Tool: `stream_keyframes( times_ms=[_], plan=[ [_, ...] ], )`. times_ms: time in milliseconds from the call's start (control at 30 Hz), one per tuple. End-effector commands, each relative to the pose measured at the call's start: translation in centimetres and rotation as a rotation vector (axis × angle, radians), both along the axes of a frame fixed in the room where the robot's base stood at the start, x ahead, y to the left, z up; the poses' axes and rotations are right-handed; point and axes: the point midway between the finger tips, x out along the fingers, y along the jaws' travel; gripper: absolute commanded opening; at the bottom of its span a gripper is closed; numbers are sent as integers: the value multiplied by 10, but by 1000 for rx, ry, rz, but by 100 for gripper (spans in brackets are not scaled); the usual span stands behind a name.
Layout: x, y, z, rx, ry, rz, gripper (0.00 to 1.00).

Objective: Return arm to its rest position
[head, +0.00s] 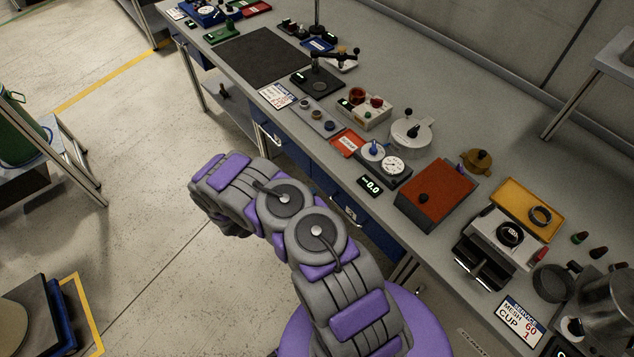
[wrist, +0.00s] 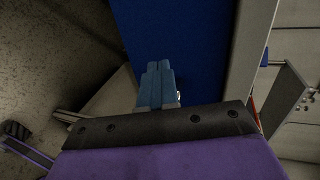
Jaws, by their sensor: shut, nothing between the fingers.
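My gripper (wrist: 160,84) shows in the wrist view with its two blue-grey fingers together and nothing between them. A blue panel (wrist: 195,40) fills the view behind the fingers. In the head view my purple and grey arm is folded in front of the workbench (head: 440,100), over the floor. The gripper itself is hidden from the head view behind the arm. No touch between the arm and the bench can be made out.
The bench top holds a red box (head: 436,195), a yellow tray (head: 527,208), a dark mat (head: 261,56) and a metal pot (head: 608,305). Blue drawers (head: 345,204) line its front. Open floor (head: 140,150) lies left. A green drum (head: 18,130) stands on a stand at far left.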

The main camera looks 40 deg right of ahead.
Motion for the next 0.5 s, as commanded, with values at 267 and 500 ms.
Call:
stream_keyframes(
  times_ms=[267,500],
  plan=[
    [1,54,18,4,0,7,0],
    [-1,68,22,11,0,4,0]
  ],
)
